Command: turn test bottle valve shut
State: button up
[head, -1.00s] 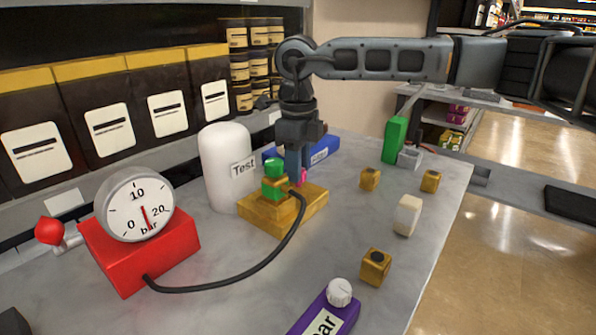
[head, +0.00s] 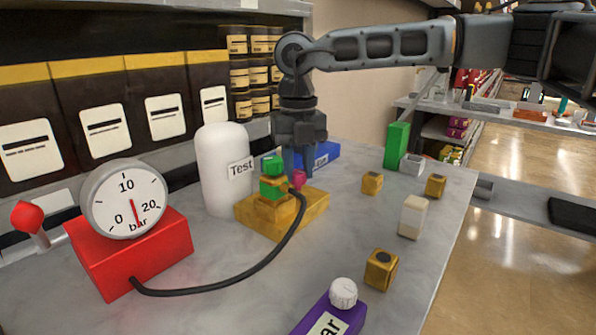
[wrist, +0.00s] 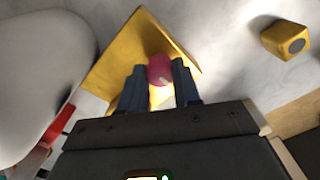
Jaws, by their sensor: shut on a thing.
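The white test bottle (head: 222,165), labelled "Test", stands upright at the back of the table. Beside it is a yellow base block (head: 255,215) carrying a green and gold fitting (head: 272,182) with a black hose. A pink knob (head: 299,180) sits on the fitting's right side. My gripper (head: 300,170) points down over the block, its dark fingers shut on the pink knob. The wrist view shows the knob (wrist: 160,69) between the two fingertips, with the bottle (wrist: 40,65) at left. The fingers partly hide the knob, so its turn angle is unclear.
A red box (head: 130,250) with a round bar gauge (head: 125,198) stands at left, joined by the hose (head: 235,280). Several small gold blocks, a cream block (head: 413,217), a green block (head: 397,145) and a purple bottle (head: 330,318) stand at right and front. A blue box (head: 318,155) lies behind.

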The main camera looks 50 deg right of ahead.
aim_at(298, 171)
jog(key=shift+m, duration=0.5)
jog(key=shift+r, duration=0.1)
jog(key=o, duration=1.1)
jog(key=shift+c, duration=0.2)
notch_tip(298, 171, up, 8)
jog(key=shift+f, duration=0.15)
